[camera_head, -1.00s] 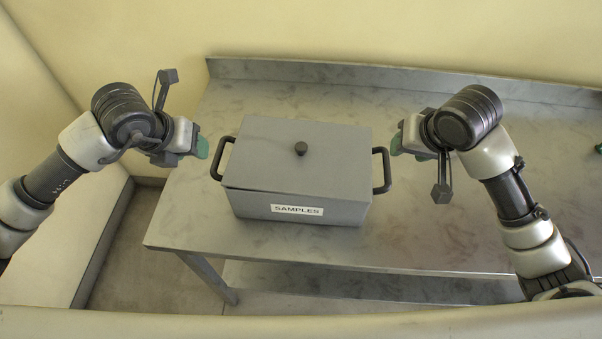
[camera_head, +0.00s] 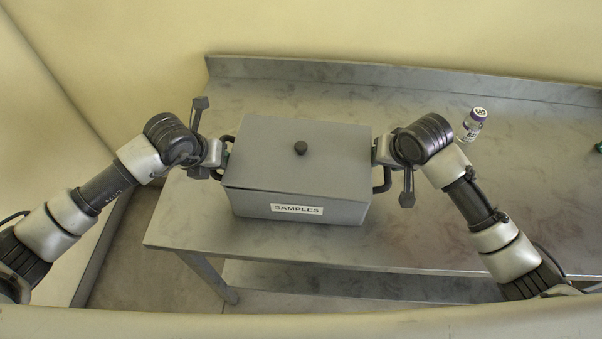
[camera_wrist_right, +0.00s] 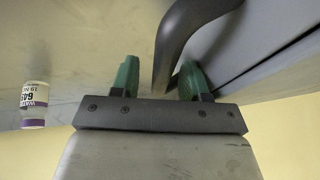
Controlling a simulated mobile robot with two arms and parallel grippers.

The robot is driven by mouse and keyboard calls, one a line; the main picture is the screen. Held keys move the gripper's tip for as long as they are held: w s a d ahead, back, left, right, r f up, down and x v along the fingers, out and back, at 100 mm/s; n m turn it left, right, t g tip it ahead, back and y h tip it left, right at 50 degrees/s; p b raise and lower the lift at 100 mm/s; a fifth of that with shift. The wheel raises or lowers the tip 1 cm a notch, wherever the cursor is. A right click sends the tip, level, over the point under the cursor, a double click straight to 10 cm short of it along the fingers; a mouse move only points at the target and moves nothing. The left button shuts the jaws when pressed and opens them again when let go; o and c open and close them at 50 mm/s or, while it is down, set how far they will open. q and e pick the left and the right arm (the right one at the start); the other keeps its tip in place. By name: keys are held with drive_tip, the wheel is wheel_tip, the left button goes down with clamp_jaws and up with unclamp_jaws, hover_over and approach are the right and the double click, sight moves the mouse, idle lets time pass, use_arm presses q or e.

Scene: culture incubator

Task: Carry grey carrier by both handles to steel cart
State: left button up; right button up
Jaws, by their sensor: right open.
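The grey carrier (camera_head: 296,165) sits on the steel table with its lid on, a black knob on top and a SAMPLES label on the front. My left gripper (camera_head: 222,160) is at the carrier's left handle (camera_head: 215,174); its fingers are mostly hidden, so its opening does not show. My right gripper (camera_head: 377,152) is at the right handle (camera_head: 386,179). In the right wrist view, the green fingers of the right gripper (camera_wrist_right: 158,80) are apart, with the dark handle (camera_wrist_right: 180,40) between them. No steel cart can be made out.
The steel table (camera_head: 450,235) has a raised back edge along the wall. A green object (camera_head: 599,147) is at the far right edge. The table's front middle is clear.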

use_arm(q)
clamp_jaws()
use_arm(e)
clamp_jaws()
use_arm(q)
drive_tip(key=shift+r, duration=0.2)
use_arm(e)
drive_tip(key=shift+r, duration=0.2)
